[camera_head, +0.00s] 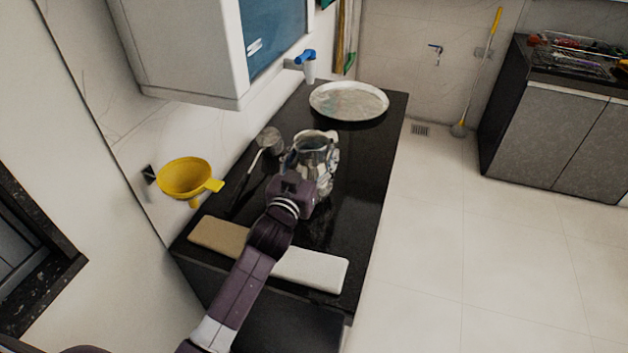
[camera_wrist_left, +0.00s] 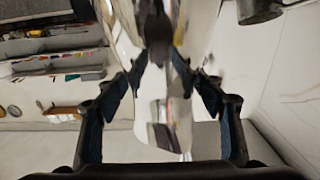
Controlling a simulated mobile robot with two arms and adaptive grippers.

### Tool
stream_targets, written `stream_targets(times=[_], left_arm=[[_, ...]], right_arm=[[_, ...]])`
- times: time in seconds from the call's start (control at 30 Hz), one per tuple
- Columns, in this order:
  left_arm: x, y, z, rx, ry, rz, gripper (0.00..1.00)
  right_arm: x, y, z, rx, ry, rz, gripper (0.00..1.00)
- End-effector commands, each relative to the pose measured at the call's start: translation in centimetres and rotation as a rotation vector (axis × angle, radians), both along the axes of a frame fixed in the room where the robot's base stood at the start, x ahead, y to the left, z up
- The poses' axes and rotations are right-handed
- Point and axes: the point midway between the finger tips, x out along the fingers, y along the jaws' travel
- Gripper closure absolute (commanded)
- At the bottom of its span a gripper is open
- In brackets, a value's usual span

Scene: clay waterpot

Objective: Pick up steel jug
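The shiny steel jug (camera_head: 322,152) stands over the dark counter in the head view, near its middle. My left gripper (camera_head: 303,166) reaches it from the near side, with a dark finger at its left. In the left wrist view the mirror-like jug (camera_wrist_left: 160,118) fills the space between the two fingers of my left gripper (camera_wrist_left: 163,78). The fingers lie along both its sides. Reflections hide whether the pads press on it. The gripper covers part of the jug's near side and base, so I cannot tell whether it rests on the counter. My right gripper is not in view.
The black counter (camera_head: 360,190) also holds a small metal pot (camera_head: 270,139), a round steel plate (camera_head: 348,101), a tan block (camera_head: 219,236) and a white block (camera_head: 310,269). A yellow funnel (camera_head: 184,178) is at the left wall. Open floor (camera_head: 450,230) lies to the right.

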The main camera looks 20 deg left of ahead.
Motion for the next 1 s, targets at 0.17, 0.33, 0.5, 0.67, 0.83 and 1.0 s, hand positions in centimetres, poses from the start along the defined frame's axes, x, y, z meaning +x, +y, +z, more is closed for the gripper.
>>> stream_targets(times=[0.17, 0.33, 0.5, 0.67, 0.83, 1.0], left_arm=[[-0.2, 0.1, 0.1, -0.001, -0.001, 0.001, 0.60], [-0.2, 0.1, 0.1, -0.001, -0.002, 0.001, 0.79], [-0.1, 0.1, 0.1, -0.001, -0.002, 0.000, 0.98], [-0.1, 0.1, 0.4, -0.001, -0.007, 0.000, 1.00], [-0.1, 0.1, 0.6, -0.001, -0.008, 0.000, 1.00], [-0.1, 0.1, 2.9, 0.000, -0.012, 0.000, 1.00]], right_arm=[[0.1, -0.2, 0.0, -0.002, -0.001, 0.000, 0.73], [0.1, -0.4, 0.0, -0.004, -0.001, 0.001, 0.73], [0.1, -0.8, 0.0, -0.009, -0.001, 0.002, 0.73], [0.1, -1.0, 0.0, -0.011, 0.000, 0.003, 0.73], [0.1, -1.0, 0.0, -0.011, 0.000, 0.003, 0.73], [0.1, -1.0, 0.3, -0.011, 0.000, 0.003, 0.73]])
